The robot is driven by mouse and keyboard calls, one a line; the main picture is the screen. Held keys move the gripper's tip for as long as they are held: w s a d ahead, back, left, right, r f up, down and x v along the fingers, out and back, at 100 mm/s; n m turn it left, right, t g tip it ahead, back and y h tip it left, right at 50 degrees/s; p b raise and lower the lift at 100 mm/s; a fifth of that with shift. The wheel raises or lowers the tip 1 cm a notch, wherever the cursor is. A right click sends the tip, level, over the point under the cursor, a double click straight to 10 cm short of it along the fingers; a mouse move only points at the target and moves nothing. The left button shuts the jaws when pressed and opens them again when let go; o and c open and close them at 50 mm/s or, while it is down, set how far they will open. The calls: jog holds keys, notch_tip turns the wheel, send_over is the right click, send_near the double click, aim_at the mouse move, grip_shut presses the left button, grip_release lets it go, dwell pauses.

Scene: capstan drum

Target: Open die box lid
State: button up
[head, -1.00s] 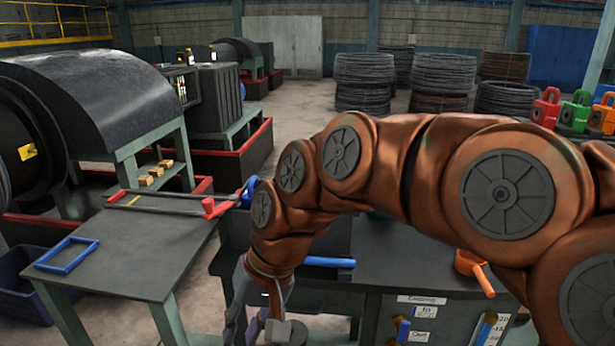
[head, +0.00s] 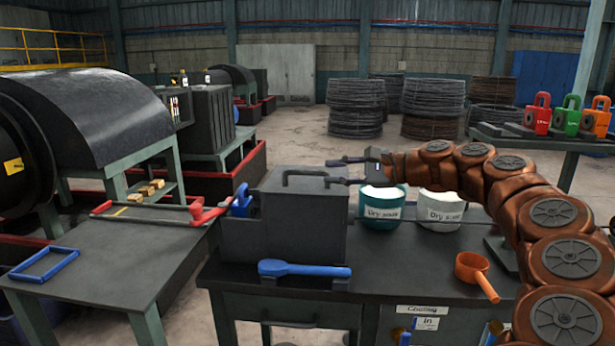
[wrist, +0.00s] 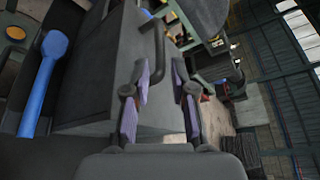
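The die box (head: 300,235) is a dark grey box on the bench, with a dark bar handle (head: 305,173) on its lid (head: 285,185). The lid looks shut. My gripper (head: 335,171) is level with the handle, at its right end, its fingers pointing left. In the wrist view my gripper (wrist: 160,72) has its two purple-padded fingers apart, with the handle (wrist: 159,45) in the gap or just beyond the tips. I cannot tell whether they touch it. Nothing is held.
A blue scoop (head: 300,269) lies in front of the box. Two tubs labelled "Dry soap", one teal (head: 382,215) and one white (head: 440,218), stand to the right. An orange ladle (head: 472,268) lies at the bench's right. A side table (head: 110,260) stands left.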

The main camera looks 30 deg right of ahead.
aim_at(314, 173)
jog(key=p+x, duration=0.1)
jog(key=x, duration=0.6)
jog(key=shift+w+a, duration=0.2)
jog(key=shift+c, duration=0.4)
grip_shut()
